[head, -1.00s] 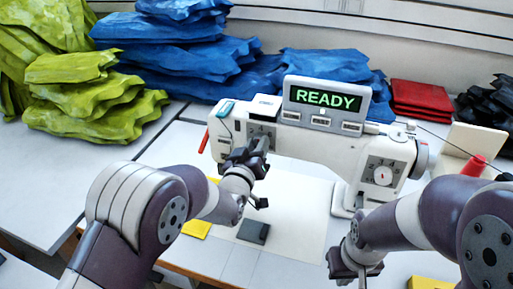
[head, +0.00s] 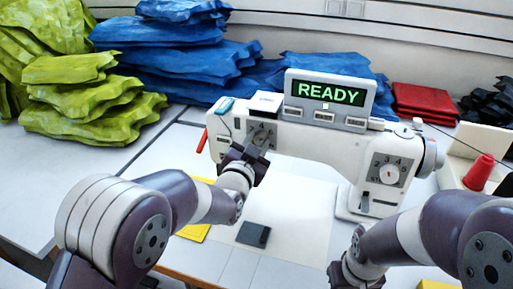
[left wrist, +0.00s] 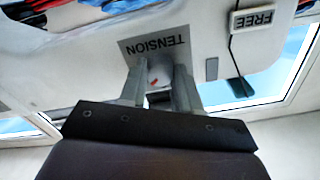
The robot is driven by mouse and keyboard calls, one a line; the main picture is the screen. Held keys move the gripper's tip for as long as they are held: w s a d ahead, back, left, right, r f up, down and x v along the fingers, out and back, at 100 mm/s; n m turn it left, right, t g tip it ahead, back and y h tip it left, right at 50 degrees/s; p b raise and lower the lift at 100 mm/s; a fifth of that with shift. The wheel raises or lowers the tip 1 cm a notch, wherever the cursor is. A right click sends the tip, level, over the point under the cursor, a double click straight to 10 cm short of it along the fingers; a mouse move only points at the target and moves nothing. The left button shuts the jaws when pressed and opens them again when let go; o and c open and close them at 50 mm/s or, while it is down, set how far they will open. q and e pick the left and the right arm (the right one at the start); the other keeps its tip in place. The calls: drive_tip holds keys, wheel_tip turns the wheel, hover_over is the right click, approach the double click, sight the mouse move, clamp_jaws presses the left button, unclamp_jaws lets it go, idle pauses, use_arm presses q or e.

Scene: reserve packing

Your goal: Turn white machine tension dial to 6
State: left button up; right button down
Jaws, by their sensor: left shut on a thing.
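The white sewing machine (head: 300,143) stands on the table, its display (head: 325,93) reading READY in green. The tension plate (head: 262,132) is on the left end of its front and is partly covered by my left gripper (head: 254,152). The dial's numbers and setting cannot be read. My right gripper (head: 355,272) is low in front of the machine, its fingers unclear.
Another numbered dial (head: 388,174) is on the machine's right column. A red thread cone (head: 479,171) stands at the right. Blue fabric (head: 180,65) and green fabric (head: 90,95) are piled behind and left.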

use_arm(q)
drive_tip(key=shift+f+m, duration=0.1)
drive_tip(key=shift+m, duration=0.5)
use_arm(e)
drive_tip(key=shift+f, duration=0.3)
use_arm(q)
drive_tip(key=o, duration=1.1)
drive_tip(key=shift+c, duration=0.2)
drive_tip(key=shift+s, duration=0.1)
drive_tip(key=v, duration=1.2)
drive_tip(key=shift+s, duration=0.25)
drive_tip(key=shift+a, duration=0.1)
